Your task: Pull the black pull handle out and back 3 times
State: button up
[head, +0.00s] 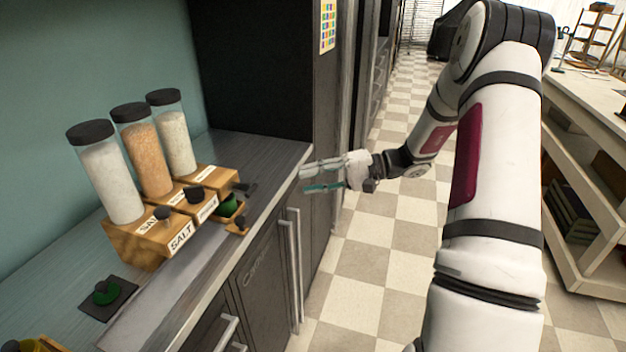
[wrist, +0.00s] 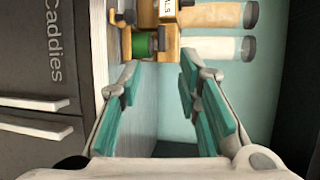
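A wooden dispenser (head: 140,243) with three clear, black-capped tubes stands on the counter at left in the head view. Small black knobs stick out of its front, including a black pull handle (head: 243,188) at its right end, near a green roll (head: 228,206). I cannot tell for certain which knob is the task's handle. In the wrist view, the black handle (wrist: 124,17) shows at the top, beside the green roll (wrist: 143,43). My gripper (head: 304,180) is open and empty by the counter edge, right of the dispenser and apart from it.
The grey counter (head: 262,150) has cabinet doors with long vertical metal handles (head: 293,270) below. A tall dark cabinet (head: 255,65) stands behind. A dark square with a green piece (head: 106,294) lies at front left. Open tiled floor is to the right, with wooden shelving (head: 585,190) beyond.

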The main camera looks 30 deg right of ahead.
jog(key=shift+c, duration=0.2)
jog(key=c, duration=0.4)
jog(key=shift+s+a+m, duration=0.1)
jog(key=shift+s+m, duration=0.05)
jog(key=shift+m, duration=0.35)
grip_shut()
jog(key=m+t+h+p, duration=0.3)
jog(key=m+t+h, duration=0.15)
jog(key=m, duration=1.55)
send_near(240, 188)
jog(key=shift+m+t+y, duration=0.25)
jog(key=shift+m, duration=0.05)
jog(key=w+f, duration=0.1)
jog(key=w+a+f+p, duration=0.1)
jog(key=w, duration=0.1)
jog(key=shift+w+a+f, duration=0.1)
jog(key=shift+a+f, duration=0.05)
jog(key=shift+a, duration=0.05)
